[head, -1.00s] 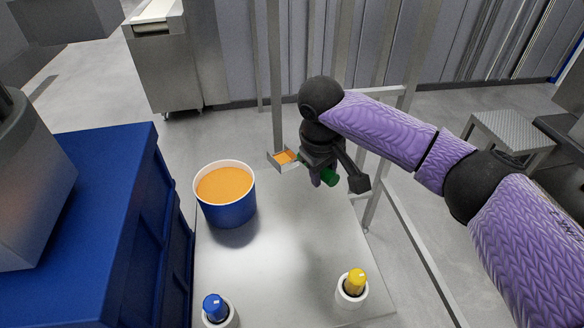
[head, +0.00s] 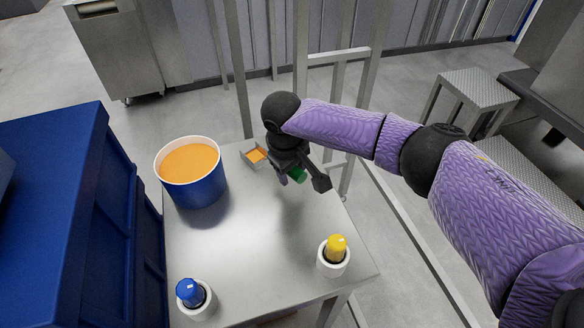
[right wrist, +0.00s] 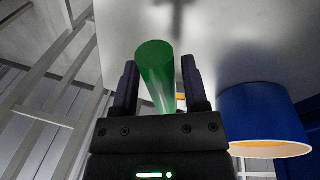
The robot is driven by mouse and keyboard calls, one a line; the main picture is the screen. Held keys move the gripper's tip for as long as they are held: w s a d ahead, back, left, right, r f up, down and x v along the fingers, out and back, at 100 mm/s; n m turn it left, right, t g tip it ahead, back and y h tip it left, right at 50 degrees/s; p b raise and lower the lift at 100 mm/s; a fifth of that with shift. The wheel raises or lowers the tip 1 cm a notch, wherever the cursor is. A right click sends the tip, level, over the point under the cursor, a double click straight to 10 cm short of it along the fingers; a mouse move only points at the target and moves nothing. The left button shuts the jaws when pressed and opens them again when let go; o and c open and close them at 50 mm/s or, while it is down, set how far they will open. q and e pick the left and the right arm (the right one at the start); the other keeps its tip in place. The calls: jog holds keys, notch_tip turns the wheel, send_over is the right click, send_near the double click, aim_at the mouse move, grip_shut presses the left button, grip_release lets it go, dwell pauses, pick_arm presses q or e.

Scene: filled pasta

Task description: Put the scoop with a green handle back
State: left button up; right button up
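The scoop with a green handle (head: 299,175) is in my right gripper (head: 304,180), above the far right part of the metal table. Its square metal head points left and holds orange filling. In the right wrist view the green handle (right wrist: 154,72) lies between the two fingers, close against them; a thin gap seems to show on one side. The scoop's head is mostly hidden in that view. Whether the scoop touches the table is hard to tell. My left gripper is not in view.
A blue tub (head: 199,192) of orange filling stands left on the table (head: 255,250). White round holders near the front hold a blue-handled tool (head: 190,292) and a yellow-handled tool (head: 337,247). A blue cabinet (head: 50,215) stands left. The table's middle is clear.

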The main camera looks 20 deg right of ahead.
jog(key=shift+o, duration=0.6)
jog(key=shift+r, duration=0.1)
notch_tip(320, 180, up, 12)
jog(key=s+a+p, duration=0.1)
jog(key=p, duration=0.3)
jog(key=shift+s+a, duration=0.2)
jog(key=shift+a, duration=0.1)
